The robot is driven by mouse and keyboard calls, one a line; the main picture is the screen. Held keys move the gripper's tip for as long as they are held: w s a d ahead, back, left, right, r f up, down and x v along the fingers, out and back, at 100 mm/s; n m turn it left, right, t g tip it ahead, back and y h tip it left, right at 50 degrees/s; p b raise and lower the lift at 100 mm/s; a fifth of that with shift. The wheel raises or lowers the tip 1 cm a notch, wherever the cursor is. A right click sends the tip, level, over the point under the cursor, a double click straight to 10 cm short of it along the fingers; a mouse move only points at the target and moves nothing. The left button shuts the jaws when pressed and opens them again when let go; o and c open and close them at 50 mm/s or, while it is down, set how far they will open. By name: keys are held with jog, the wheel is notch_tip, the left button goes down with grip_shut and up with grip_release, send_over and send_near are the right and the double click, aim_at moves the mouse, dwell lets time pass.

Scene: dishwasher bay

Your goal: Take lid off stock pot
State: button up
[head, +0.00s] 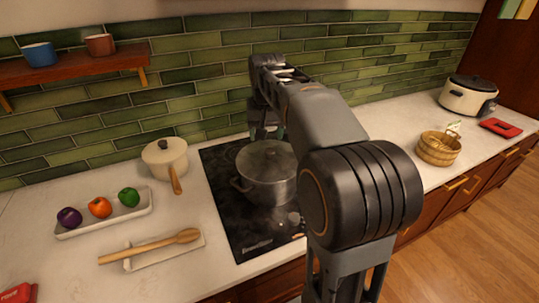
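The stock pot (268,188) is a grey metal pot with side handles, standing on the black cooktop. Its lid (268,158) sits on top of the pot. My gripper (267,136) points down at the back part of the lid, with its two fingers apart. I see nothing held between them. Whether the fingertips touch the lid or hover just above it cannot be told. My arm passes in front of the pot's right side and hides part of the cooktop.
A cream saucepan (163,158) with a wooden handle stands left of the cooktop (225,205). A tray (92,221) of vegetables and a wooden spoon (150,246) lie farther left. A wooden basket (438,149), a white cooker (466,98) and a red item (500,127) stand right.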

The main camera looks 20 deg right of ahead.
aim_at(270, 150)
jog(key=shift+m+g, duration=0.3)
jog(key=shift+m, duration=0.2)
jog(key=w+d+f, duration=0.1)
jog(key=f, duration=0.1)
jog(key=w+d+f, duration=0.1)
jog(key=w+f, duration=0.1)
jog(key=w+d+f, duration=0.1)
jog(key=f, duration=0.1)
jog(key=shift+w+d+f, duration=0.1)
jog(key=shift+w+f, duration=0.15)
jog(key=shift+w, duration=0.1)
jog(key=shift+w+d+f+p, duration=0.2)
jog(key=shift+f+p, duration=0.2)
jog(key=shift+f, duration=0.95)
jog(key=shift+w+d+f+p, duration=0.15)
jog(key=shift+f+p, duration=0.2)
jog(key=shift+f, duration=1)
jog(key=shift+a, duration=0.1)
jog(key=shift+r, duration=0.1)
jog(key=c, duration=1.2)
jog(key=shift+o, duration=0.2)
